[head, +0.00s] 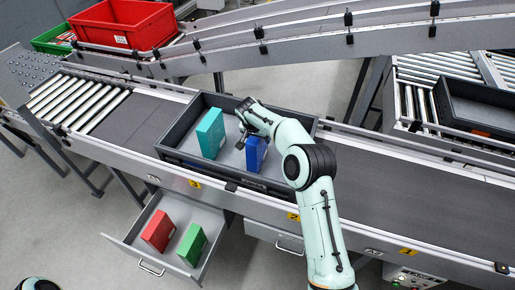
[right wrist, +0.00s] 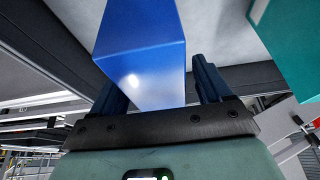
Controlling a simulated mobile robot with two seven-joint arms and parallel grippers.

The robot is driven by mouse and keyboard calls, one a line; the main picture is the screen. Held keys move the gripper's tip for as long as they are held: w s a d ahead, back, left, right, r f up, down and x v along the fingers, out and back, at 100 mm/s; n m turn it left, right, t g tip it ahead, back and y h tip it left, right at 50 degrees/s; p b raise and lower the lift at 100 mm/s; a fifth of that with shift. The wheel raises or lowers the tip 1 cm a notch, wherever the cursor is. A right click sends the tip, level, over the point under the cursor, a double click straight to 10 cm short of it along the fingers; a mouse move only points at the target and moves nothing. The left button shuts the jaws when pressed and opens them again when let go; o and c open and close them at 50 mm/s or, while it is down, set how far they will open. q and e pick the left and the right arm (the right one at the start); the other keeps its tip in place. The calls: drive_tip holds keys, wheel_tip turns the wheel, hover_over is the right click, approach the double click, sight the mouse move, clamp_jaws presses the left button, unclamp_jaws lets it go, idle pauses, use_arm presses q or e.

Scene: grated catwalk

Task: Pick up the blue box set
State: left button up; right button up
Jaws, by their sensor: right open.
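The blue box (head: 256,153) stands in the dark grey tray (head: 180,139) on the conveyor, partly behind my right arm in the head view. My right gripper (head: 242,126) is over the tray, close beside the blue box. In the right wrist view the blue box (right wrist: 142,48) shows large between the two dark fingers of my right gripper (right wrist: 161,78). The fingers are apart, and I cannot tell whether either touches the box. My left gripper is not in view.
A teal box (head: 210,133) stands in the same tray, left of the blue box. An open drawer (head: 135,237) below holds a red box (head: 158,230) and a green box (head: 191,244). A red crate (head: 125,22) sits on the rear conveyor. The belt (head: 390,188) right of the tray is clear.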

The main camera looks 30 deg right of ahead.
drive_tip(key=shift+f, duration=0.25)
idle(0.4)
clamp_jaws()
